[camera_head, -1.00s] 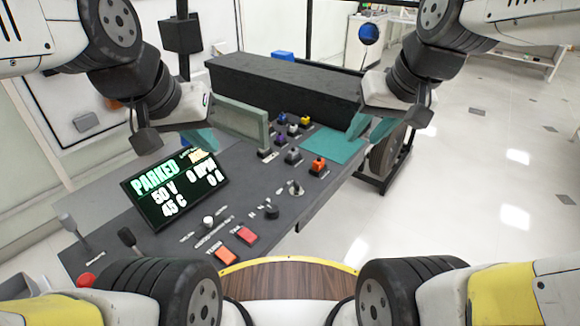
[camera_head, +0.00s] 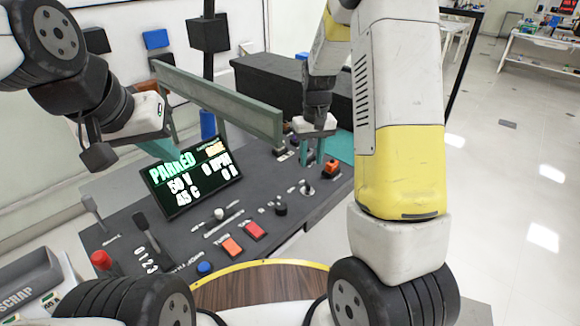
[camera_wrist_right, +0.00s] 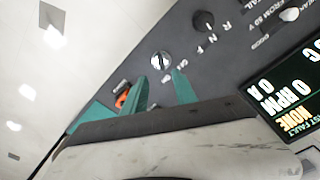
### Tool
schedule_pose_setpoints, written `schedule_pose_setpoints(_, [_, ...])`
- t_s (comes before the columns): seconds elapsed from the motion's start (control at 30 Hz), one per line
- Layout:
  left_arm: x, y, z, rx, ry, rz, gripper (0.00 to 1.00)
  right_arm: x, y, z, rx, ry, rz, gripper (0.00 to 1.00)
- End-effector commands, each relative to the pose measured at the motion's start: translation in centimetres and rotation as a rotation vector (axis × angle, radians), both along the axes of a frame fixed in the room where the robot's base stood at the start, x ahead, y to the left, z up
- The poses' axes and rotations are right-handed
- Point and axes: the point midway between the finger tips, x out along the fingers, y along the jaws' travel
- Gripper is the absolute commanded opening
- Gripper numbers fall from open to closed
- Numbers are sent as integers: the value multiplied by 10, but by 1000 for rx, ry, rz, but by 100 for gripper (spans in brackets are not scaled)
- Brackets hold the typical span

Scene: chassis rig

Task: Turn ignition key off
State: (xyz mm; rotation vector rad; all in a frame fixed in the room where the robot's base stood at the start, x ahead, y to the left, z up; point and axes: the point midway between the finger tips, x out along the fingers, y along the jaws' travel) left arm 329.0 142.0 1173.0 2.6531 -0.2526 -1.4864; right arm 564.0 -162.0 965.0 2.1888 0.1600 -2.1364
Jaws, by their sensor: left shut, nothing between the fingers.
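The ignition key (camera_head: 307,188) is a small silver key switch on the dark console, near its right edge. In the right wrist view the key (camera_wrist_right: 160,62) shows as a round silver face with a narrow grip. My right gripper (camera_head: 303,160) is above the console, just behind the key in the head view. In the wrist view its two teal fingertips (camera_wrist_right: 160,76) are apart with a gap between them, and the key lies just beyond the gap, apparently not held. My left gripper (camera_head: 168,148) is shut and empty, behind the display at left.
The display (camera_head: 193,178) reads PARKED. The black R-N-F selector knob (camera_wrist_right: 205,22) is close to the key. An orange switch (camera_head: 331,169) stands right of it. A grey-green bar (camera_head: 215,100) stands behind.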

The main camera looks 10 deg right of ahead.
Motion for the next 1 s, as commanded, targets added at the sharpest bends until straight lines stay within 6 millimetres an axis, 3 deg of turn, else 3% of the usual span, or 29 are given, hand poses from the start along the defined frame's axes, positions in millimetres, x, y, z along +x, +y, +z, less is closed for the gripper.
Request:
schedule_pose_setpoints(0.27, [0, 0, 0, 0, 0, 0, 0, 6, -2, -30, -21, 27, 10, 34])
schedule_pose_setpoints(0.6, [0, 0, 0, 0, 0, 0, 0, 6, -2, -82, -21, 27, 9, 34])
schedule_pose_setpoints(0.8, [0, 0, 0, 0, 0, 0, 0, 6, -2, -96, -20, 25, 9, 34])
schedule_pose_setpoints(1.0, [0, 0, 0, 0, 0, 0, 0, 6, -2, -96, -19, 24, 9, 34])
